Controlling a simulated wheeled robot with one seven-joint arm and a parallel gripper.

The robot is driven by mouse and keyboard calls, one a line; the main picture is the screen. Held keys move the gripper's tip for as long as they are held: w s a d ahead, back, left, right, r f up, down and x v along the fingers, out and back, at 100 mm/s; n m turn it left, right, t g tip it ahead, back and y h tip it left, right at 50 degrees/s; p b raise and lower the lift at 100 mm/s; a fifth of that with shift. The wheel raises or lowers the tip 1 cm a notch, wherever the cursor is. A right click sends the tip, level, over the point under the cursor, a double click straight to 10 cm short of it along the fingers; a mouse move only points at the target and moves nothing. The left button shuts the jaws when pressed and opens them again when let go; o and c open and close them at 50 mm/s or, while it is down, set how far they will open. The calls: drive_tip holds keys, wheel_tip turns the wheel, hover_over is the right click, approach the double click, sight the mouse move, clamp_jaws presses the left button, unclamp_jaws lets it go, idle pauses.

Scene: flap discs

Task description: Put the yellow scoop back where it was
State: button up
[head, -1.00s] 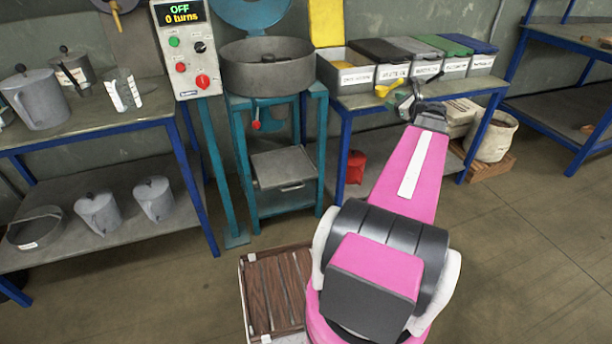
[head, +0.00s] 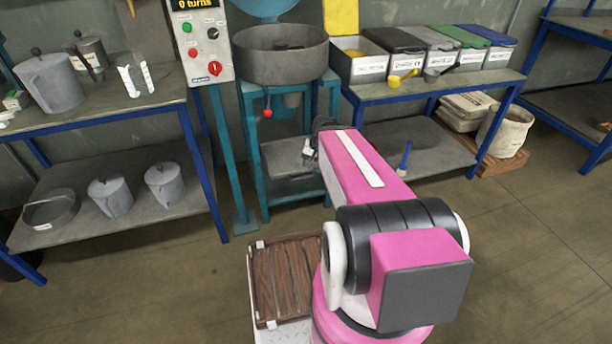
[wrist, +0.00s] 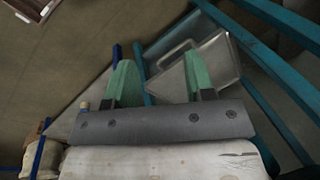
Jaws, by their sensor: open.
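The yellow scoop (head: 403,79) lies on the bench top in front of the row of labelled bins, near the second bin. A grey scoop (head: 437,72) is just right of it. My gripper (head: 309,150) is well away from the yellow scoop, lower and to the left, in front of the teal stand; my pink arm partly hides it. In the wrist view my gripper (wrist: 160,80) has its two green fingers wide apart with nothing between them. The scoop does not show in the wrist view.
A metal tray with a handle (wrist: 205,62) on the teal stand is close beyond the fingers. The open bin (head: 358,64) stands at the row's left end. A blue-handled tool (head: 405,158) is on the lower shelf. The floor at right is clear.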

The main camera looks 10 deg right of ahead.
drive_tip(key=s+a+n+h, duration=0.1)
drive_tip(key=s+a+f+n, duration=0.1)
drive_tip(key=n, duration=0.1)
drive_tip(key=s+a+n+g+h, duration=0.1)
drive_tip(key=shift+s+f+h, duration=0.25)
drive_tip(key=shift+h, duration=0.05)
idle(1.0)
